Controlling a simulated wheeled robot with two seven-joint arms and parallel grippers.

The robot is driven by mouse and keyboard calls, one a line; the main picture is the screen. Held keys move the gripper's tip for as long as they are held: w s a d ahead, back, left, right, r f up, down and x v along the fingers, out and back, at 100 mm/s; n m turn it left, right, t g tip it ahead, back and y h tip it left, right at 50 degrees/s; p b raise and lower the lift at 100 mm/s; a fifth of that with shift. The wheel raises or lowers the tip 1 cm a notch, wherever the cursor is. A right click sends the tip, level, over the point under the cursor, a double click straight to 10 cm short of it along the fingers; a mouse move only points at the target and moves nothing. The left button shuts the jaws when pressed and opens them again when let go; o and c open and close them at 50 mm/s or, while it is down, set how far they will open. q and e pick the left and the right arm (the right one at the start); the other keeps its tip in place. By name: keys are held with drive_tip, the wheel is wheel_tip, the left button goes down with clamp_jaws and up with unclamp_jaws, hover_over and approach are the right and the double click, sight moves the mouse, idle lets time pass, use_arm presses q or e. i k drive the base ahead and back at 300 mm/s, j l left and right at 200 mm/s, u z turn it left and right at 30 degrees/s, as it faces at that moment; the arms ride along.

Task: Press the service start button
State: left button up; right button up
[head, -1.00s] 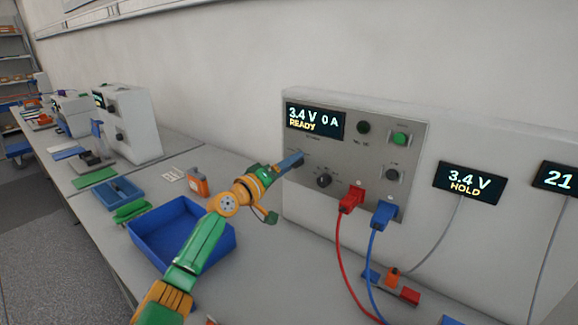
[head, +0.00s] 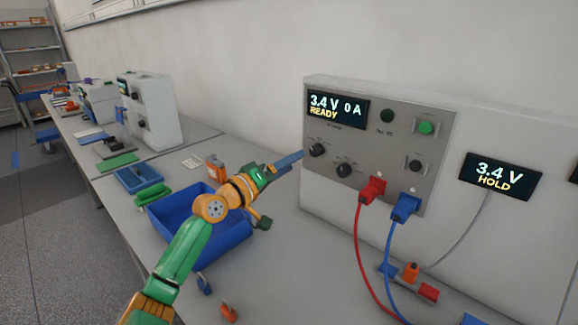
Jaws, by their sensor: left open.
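The cycler's grey control panel (head: 390,150) is on the right, with a display reading 3.4 V 0 A READY (head: 338,108). A green button (head: 426,128) sits at its upper right; its label is too small to read. A dark round control (head: 415,166) is below it. My left gripper (head: 290,161), with blue fingers, is open by the panel's left edge, left of a black knob (head: 317,150). It is well apart from the green button, and nothing shows in its fingers. My right gripper is out of view.
Red (head: 372,190) and blue (head: 405,207) plugs with hanging cables stick out of the panel's bottom. A blue bin (head: 225,238) stands on the bench below my left arm. A second display (head: 500,177) reads 3.4 V HOLD. The space before the green button is clear.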

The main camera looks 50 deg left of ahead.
sight(425, 128)
drive_tip(key=k+l, duration=0.1)
drive_tip(key=k, duration=1.4)
